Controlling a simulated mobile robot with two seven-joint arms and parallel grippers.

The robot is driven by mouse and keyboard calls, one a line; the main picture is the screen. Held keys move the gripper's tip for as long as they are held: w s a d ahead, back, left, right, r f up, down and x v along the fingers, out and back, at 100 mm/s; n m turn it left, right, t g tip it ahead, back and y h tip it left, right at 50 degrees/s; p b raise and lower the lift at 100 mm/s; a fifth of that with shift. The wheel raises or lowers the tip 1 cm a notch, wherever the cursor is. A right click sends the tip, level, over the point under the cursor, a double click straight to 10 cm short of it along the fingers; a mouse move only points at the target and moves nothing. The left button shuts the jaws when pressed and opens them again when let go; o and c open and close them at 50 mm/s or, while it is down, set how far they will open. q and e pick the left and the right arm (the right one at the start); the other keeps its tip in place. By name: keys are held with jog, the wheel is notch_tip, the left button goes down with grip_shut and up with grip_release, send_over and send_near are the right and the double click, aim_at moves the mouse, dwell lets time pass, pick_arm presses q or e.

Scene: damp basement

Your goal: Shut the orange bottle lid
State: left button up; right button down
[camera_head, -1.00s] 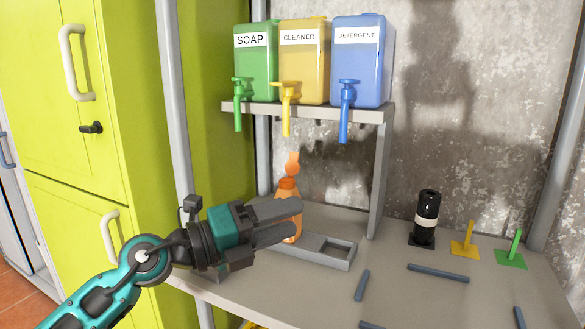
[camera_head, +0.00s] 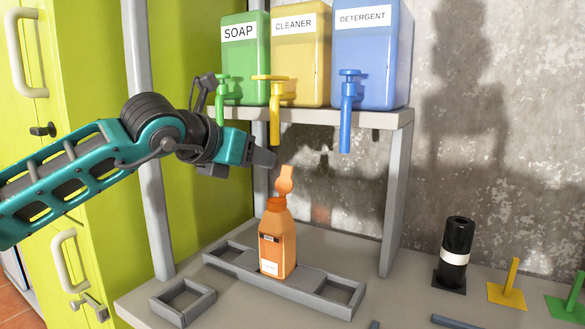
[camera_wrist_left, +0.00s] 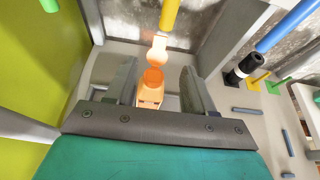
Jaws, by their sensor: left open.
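The orange bottle (camera_head: 277,240) stands upright in the middle slot of a grey tray (camera_head: 226,262) on the bench. Its orange lid (camera_head: 284,183) is hinged open and sticks up above the neck. My left gripper (camera_head: 268,158) is raised above and a little left of the bottle, near the lid but apart from it. In the left wrist view, the open left fingers (camera_wrist_left: 155,85) frame the bottle (camera_wrist_left: 150,94) with its round open mouth, and the raised lid (camera_wrist_left: 157,48) shows beyond. Nothing is between the fingers. My right gripper is not in view.
A shelf (camera_head: 375,117) behind holds green soap, yellow cleaner and blue detergent dispensers (camera_head: 372,60) with taps hanging over its edge. A small grey square frame (camera_head: 183,301) lies left of the tray. A black bottle (camera_head: 456,252) stands at right, beside yellow and green stands.

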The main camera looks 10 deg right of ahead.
aim_at(286, 168)
pick_arm(q)
jog(key=p+x, duration=0.1)
jog(key=x, duration=1.1)
jog(key=shift+w+d, duration=0.2)
jog(key=shift+d, duration=0.05)
jog(key=shift+c, duration=0.5)
grip_shut()
